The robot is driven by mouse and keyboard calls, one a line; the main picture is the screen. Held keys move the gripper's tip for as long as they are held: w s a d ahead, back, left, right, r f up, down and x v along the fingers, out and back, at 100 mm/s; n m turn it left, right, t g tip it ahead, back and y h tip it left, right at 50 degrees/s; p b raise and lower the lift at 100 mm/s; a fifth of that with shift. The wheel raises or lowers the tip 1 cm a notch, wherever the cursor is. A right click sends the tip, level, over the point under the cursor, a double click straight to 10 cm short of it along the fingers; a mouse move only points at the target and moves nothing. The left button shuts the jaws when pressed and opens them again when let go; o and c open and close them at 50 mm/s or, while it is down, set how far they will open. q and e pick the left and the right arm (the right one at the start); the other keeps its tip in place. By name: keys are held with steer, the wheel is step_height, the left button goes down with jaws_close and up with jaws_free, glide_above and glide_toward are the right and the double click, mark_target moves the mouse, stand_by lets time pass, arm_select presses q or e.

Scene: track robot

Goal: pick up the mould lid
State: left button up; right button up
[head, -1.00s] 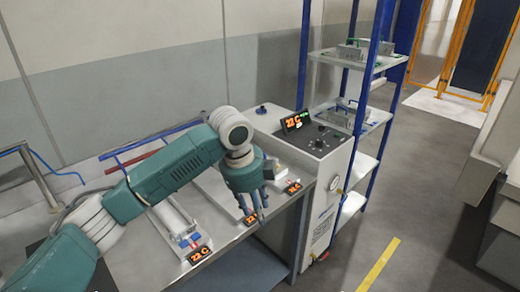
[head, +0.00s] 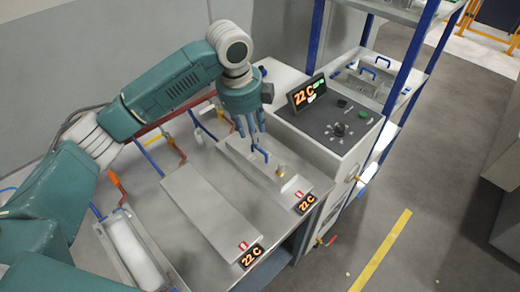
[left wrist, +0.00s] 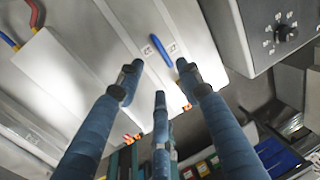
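A flat metal mould lid (head: 243,160) with a blue handle (head: 262,154) lies on the right-hand station of the bench. In the left wrist view the blue handle (left wrist: 160,50) stands on the pale metal top, ahead of the fingertips. My left gripper (head: 251,133) points down above the lid, close to the handle. Its three fingers are spread and empty in the left wrist view (left wrist: 160,80). I cannot tell from these frames whether a fingertip touches the lid. My right gripper is not in view.
A brass knob (head: 281,170) sits near the handle. A control box (head: 335,125) stands right of the lid. Another flat metal plate (head: 208,210) and a white roll (head: 138,255) are to the left. Blue shelving (head: 412,55) holds more metal parts. The floor at right is open.

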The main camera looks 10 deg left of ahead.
arm_select(q)
step_height(320, 180, down, 2)
steer(key=p, duration=0.2)
glide_above(257, 158)
step_height(257, 158, down, 5)
steer(key=shift+f+p, duration=0.3)
steer(key=shift+f, duration=0.05)
steer(key=shift+w+f, duration=0.1)
steer(key=shift+f, duration=0.1)
steer(key=shift+d, duration=0.1)
steer(key=shift+c, duration=1.3)
jaws_close()
steer(key=shift+w, duration=0.1)
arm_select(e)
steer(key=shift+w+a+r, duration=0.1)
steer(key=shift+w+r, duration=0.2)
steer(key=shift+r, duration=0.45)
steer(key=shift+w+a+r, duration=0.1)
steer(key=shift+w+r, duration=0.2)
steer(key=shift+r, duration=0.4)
